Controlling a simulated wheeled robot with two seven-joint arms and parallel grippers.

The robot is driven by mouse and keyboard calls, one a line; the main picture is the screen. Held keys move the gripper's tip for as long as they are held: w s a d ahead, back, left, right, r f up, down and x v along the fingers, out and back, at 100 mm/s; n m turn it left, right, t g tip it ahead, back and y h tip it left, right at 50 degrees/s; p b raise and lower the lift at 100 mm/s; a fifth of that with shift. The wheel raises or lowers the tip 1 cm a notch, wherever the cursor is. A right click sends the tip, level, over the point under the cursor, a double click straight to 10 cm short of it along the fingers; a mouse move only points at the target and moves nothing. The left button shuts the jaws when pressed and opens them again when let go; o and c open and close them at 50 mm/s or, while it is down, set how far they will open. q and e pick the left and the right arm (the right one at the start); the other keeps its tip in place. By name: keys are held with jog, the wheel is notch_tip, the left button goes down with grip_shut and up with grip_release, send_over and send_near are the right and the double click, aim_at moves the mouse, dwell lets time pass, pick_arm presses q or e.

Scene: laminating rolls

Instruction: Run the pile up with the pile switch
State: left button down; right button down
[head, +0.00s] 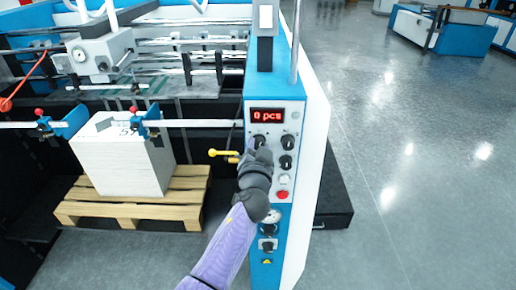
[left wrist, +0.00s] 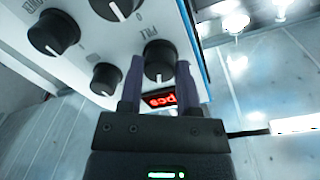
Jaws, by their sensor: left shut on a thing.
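The pile switch (left wrist: 159,58) is a black knob with a white pointer line on the control panel, with lettering that seems to read PILE beside it. My left gripper (left wrist: 159,80) has one finger on each side of this knob and is shut on it. In the head view my left gripper (head: 257,150) reaches up to the panel and covers part of the knobs. The pile (head: 122,165) is a stack of white sheets on a wooden pallet (head: 130,211) at the left, under the machine's feeder. My right gripper is not in view.
The red display (head: 267,115) reads 0 pcs. Other black knobs (head: 288,142) sit close by, with a red button (head: 282,194) below. A yellow-handled lever (head: 224,153) sticks out left of the panel. Open floor (head: 400,180) lies to the right.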

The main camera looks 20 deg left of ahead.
pick_arm(q)
jog(key=shift+m, duration=2)
jog(key=shift+c, duration=1.5)
grip_release()
jog(key=v, duration=1)
jog(key=shift+d+g, duration=0.1)
jog(key=shift+g, duration=0.2)
